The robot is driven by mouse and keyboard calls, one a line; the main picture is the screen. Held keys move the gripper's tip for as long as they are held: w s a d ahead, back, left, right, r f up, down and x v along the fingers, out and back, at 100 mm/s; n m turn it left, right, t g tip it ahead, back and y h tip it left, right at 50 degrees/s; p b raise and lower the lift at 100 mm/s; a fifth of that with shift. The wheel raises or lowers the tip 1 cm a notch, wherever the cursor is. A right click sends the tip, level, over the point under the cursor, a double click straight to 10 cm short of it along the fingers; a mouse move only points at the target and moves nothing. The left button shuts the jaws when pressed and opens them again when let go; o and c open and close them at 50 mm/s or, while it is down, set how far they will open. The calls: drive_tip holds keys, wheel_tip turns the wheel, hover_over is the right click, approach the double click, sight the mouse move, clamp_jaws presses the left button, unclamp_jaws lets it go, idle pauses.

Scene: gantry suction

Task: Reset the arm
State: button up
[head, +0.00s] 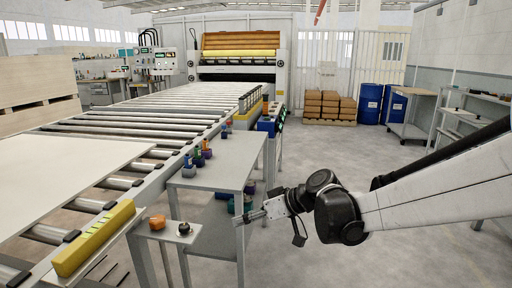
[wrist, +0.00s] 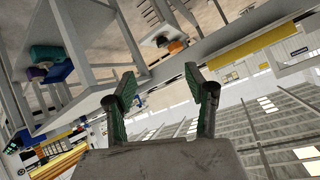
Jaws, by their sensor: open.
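My arm reaches in from the right edge in the head view. My gripper (head: 252,217) points left, beside the front right leg of the grey side table (head: 215,170) and below its top. The wrist view shows its two fingers (wrist: 164,105) spread apart with nothing between them. The wrist picture is strongly tilted, with the table's underside and legs at the upper left. I cannot tell from the head view whether the gripper touches the table leg.
A roller conveyor (head: 150,120) with a pale board (head: 60,180) fills the left. Small coloured items (head: 200,152) stand on the side table. A small shelf (head: 172,233) holds an orange item (head: 157,222) and a black-topped one (head: 184,229). The floor (head: 330,150) behind my arm is clear.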

drive_tip(key=s+d+m+t+h, duration=0.3)
drive_tip(key=s+d+m+h, duration=0.7)
drive_tip(key=s+d, duration=1.4)
wheel_tip(320, 180, up, 17)
drive_tip(key=s+a+p, duration=0.1)
drive_tip(key=p, duration=1.5)
drive_tip(key=shift+s+a+n+h, duration=0.3)
drive_tip(key=shift+a, duration=0.05)
drive_tip(key=shift+f, duration=0.15)
